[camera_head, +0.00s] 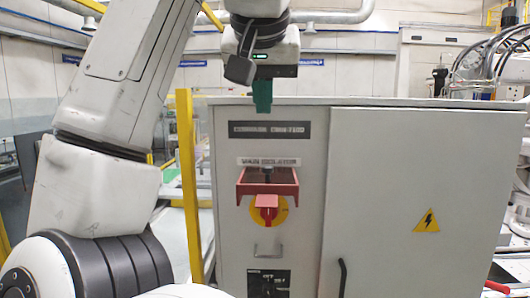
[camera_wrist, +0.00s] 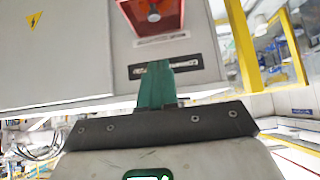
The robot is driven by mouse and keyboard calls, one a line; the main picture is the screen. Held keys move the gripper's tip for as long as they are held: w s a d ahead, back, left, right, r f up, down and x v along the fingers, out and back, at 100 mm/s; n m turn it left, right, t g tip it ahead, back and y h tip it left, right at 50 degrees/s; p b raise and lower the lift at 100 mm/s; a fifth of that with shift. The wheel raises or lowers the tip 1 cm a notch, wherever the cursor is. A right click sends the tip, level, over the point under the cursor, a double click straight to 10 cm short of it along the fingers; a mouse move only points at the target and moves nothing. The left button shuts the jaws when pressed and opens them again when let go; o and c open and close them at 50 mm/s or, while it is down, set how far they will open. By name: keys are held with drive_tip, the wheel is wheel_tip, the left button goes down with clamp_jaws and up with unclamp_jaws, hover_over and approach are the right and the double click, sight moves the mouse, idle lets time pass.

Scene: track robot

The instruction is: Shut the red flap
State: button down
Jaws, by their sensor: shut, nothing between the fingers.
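The red flap (camera_head: 283,189) is on the front of the grey cabinet and juts out from the panel above a red rotary switch (camera_head: 266,202) on a yellow disc. The switch is in plain view below it. In the wrist view the flap (camera_wrist: 172,12) appears upside down at the top edge, partly cut off. My gripper (camera_head: 262,108), with green fingers, points down at the cabinet's top front edge, above the flap and apart from it. Its fingers (camera_wrist: 156,72) are together and empty.
The grey cabinet (camera_head: 380,200) has a wide door at right with a yellow warning triangle (camera_head: 427,220) and a black handle (camera_head: 342,275). A yellow post (camera_head: 189,190) stands at left. The space before the panel looks clear.

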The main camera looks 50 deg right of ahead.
drive_tip(key=p, duration=0.2)
hover_over(265, 166)
drive_tip(key=s+a, duration=0.2)
wheel_tip(265, 166, down, 6)
drive_tip(key=f, duration=0.3)
drive_tip(key=shift+w+f+p, duration=0.1)
drive_tip(key=shift+w+p, duration=0.15)
drive_tip(key=shift+p, duration=0.1)
drive_tip(key=shift+f, duration=0.7)
drive_tip(key=shift+f, duration=0.1)
